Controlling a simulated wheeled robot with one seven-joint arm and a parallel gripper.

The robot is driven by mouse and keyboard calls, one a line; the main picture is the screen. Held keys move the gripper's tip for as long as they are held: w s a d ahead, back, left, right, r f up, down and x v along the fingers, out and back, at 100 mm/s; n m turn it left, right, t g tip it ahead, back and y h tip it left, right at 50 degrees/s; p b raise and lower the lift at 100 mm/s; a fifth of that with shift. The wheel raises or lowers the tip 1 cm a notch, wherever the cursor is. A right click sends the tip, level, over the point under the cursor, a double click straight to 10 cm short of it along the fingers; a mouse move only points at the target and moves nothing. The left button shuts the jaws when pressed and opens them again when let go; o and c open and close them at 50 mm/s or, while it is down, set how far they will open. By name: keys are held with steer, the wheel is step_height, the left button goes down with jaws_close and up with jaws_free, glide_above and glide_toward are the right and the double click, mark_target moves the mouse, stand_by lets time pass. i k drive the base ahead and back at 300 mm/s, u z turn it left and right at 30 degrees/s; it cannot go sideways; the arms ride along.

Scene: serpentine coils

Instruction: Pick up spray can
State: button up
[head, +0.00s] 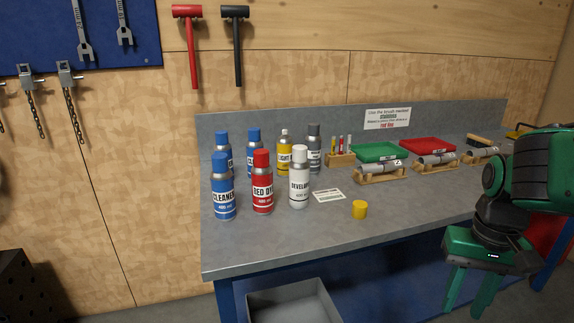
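Several spray cans stand upright in a group on the left of the grey workbench (270,239). In front are a blue cleaner can (224,196), a red dye can (262,188) and a white developer can (299,183). Behind them stand more blue cans (254,139), a yellow can (285,158) and a grey can (314,150). The task does not say which can. My gripper (468,292) points down at the lower right, in front of the bench and apart from the cans. Its two green fingers are spread with nothing visible between them.
A yellow cap (360,210) and a white card (328,196) lie right of the cans. Green (380,152) and red (428,146) trays and metal cylinders on wooden stands (382,174) fill the bench further right. The front left bench top is clear. A grey bin (292,304) sits below.

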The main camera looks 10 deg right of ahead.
mark_target(285, 144)
steer(key=z, duration=0.35)
steer(key=i, duration=1.15)
steer(key=z, duration=0.05)
